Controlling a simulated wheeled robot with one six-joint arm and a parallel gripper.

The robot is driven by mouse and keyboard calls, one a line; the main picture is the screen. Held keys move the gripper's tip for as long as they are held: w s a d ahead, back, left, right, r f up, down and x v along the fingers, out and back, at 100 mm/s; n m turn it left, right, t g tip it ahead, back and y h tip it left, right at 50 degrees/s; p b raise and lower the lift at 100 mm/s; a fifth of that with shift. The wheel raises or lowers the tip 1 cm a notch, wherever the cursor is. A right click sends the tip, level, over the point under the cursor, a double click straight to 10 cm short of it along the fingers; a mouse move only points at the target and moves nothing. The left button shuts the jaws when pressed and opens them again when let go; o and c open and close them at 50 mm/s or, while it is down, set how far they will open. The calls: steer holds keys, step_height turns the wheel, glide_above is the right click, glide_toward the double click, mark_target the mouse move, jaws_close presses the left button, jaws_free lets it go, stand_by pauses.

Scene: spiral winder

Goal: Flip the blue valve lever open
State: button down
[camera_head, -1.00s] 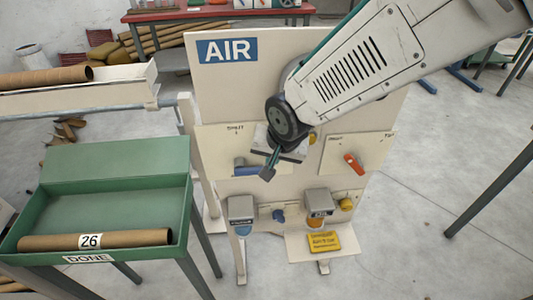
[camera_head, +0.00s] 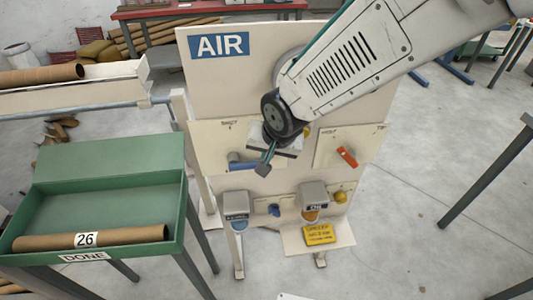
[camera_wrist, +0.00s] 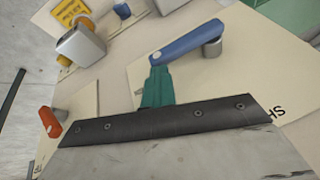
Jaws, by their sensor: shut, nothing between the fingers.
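The blue valve lever (camera_head: 241,165) lies roughly level on the left cream plate of the AIR panel. In the wrist view the blue lever (camera_wrist: 190,41) runs from a grey round pivot post at its right to its free end at the left. My gripper (camera_head: 263,169) is shut and empty, just right of the lever's free end. In the wrist view my teal gripper fingers (camera_wrist: 156,82) are together, with their tips right at that free end. I cannot tell whether they touch it. My wrist hides part of the plate.
A red lever (camera_head: 347,157) sits on the right plate. Below are two grey-capped units (camera_head: 313,194), a blue knob (camera_head: 274,210), a yellow knob (camera_head: 340,197) and a yellow sign (camera_head: 320,235). A green tray (camera_head: 110,258) with a cardboard tube stands at the left.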

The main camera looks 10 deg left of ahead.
steer(key=d+r, duration=0.8)
steer(key=d, duration=0.1)
steer(key=shift+s+r, duration=0.3)
steer(key=shift+s, duration=0.05)
steer(key=s+d+r+h, duration=0.1)
steer(key=s+d+r, duration=0.1)
steer(key=s+d, duration=0.4)
steer(key=s+d+r+m+g+h, duration=0.1)
steer(key=s+d, duration=0.4)
steer(key=d, duration=0.7)
steer(key=s+d+r+g+h, duration=0.1)
steer(key=s+d+r, duration=0.3)
steer(key=d, duration=0.6)
steer(key=s, duration=0.2)
steer(key=shift+s, duration=0.35)
